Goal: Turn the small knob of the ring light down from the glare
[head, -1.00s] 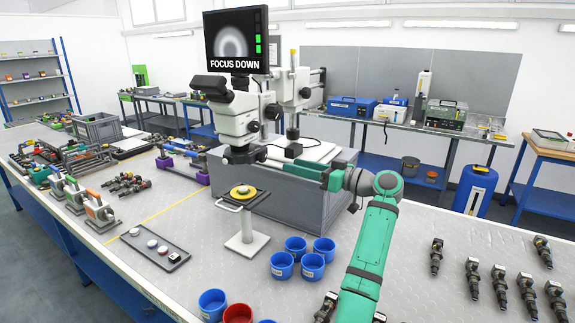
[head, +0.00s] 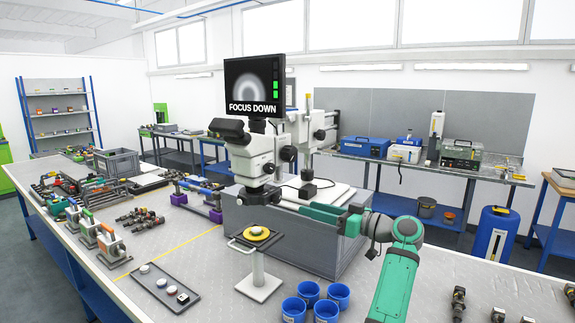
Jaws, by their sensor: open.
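The white microscope (head: 258,160) stands on a grey box on the bench. A dark ring (head: 256,195), apparently the ring light, sits at the bottom of its head; its small knob is too small to make out surely.
Blue cups (head: 325,310) stand in front of the grey box (head: 290,242). A dark tray (head: 163,289) with small round pieces lies left. The bench between tray and stand is clear.

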